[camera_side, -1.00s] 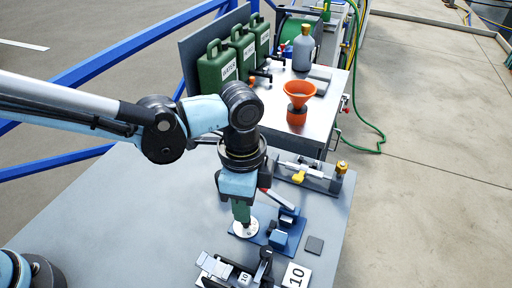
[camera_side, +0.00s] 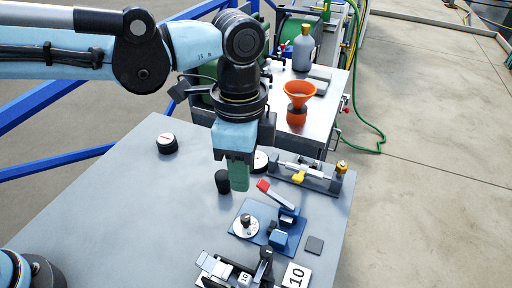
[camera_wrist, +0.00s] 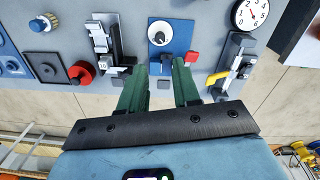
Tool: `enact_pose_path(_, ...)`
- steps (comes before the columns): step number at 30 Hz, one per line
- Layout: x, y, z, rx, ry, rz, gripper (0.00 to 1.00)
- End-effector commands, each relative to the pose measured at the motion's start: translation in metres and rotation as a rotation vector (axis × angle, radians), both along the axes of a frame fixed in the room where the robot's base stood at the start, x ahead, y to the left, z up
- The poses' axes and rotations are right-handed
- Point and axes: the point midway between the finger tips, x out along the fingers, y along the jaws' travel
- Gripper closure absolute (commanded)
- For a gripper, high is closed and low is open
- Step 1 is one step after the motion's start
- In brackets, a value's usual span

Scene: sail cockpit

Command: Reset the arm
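My gripper (camera_side: 238,178) hangs pointing down above the grey table, its green fingers over the area behind the blue fixture (camera_side: 284,243). In the wrist view my gripper (camera_wrist: 163,68) has its two green fingers apart, with nothing between them. The blue fixture also shows there, just beyond the fingertips (camera_wrist: 182,36). A silver disc with a dark knob (camera_side: 245,226) sits on the fixture, clear of my gripper. A red-handled lever (camera_side: 265,187) rises at a slant from the fixture. The arm hides part of the back of the table.
A black slide fixture marked 10 (camera_side: 240,270) stands at the front. A yellow-handled fixture (camera_side: 305,174) is to the right of my gripper. A black cylinder (camera_side: 222,182) and a round dial (camera_side: 260,161) are close to the fingers. An orange funnel (camera_side: 299,94) stands on the rear bench.

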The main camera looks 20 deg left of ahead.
Motion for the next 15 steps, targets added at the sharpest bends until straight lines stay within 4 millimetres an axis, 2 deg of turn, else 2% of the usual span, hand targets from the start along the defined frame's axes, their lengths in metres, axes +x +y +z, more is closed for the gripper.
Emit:
enact_pose_path(5, 0.007, 0.025, 0.006, -0.026, -0.034, 0.1, 0.68)
enact_pose_path(10, 0.016, 0.083, 0.017, -0.094, -0.122, 0.339, 0.68)
enact_pose_path(15, 0.016, 0.143, 0.021, -0.169, -0.223, 0.601, 0.68)
